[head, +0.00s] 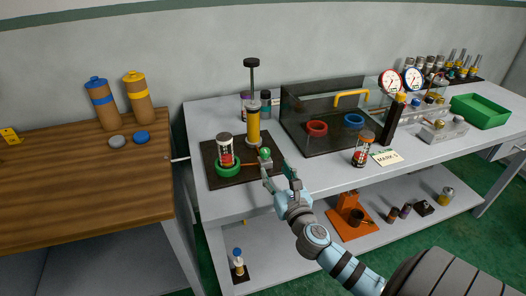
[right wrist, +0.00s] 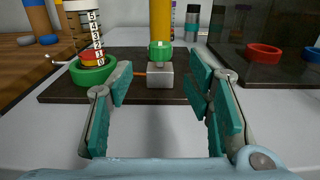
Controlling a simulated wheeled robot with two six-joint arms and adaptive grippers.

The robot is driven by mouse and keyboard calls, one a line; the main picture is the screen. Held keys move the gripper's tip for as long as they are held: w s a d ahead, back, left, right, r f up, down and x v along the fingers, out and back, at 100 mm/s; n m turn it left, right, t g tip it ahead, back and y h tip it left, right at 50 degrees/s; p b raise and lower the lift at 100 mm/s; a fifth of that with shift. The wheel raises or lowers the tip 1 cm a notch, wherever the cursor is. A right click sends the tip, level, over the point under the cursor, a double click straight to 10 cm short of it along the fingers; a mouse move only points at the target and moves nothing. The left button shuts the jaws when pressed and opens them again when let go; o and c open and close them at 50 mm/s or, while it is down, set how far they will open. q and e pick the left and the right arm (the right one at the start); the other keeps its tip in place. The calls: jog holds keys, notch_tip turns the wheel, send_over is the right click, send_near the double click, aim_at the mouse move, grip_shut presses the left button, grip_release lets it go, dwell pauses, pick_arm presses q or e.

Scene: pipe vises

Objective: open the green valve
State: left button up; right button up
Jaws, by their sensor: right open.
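The green valve is a small green knob (head: 265,153) on a grey block at the front right of a dark board (head: 222,180). In the right wrist view, the green knob (right wrist: 161,50) tops the grey block (right wrist: 160,76), in front of a yellow column. My right gripper (head: 280,176) is open and empty, at the front of the block. In the right wrist view its two teal-padded fingers (right wrist: 158,88) stand on either side of the block, apart from the knob. My left gripper is out of view.
A marked cylinder in a green ring (head: 228,169) stands left of the block, with an orange pipe between them. A yellow pump column (head: 253,127) rises behind.

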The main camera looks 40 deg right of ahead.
aim_at(267, 155)
jog(key=b+x, duration=0.1)
jog(key=x, duration=0.9)
jog(key=shift+w+f, duration=0.1)
jog(key=shift+w, duration=0.05)
jog(key=shift+c, duration=0.7)
grip_shut()
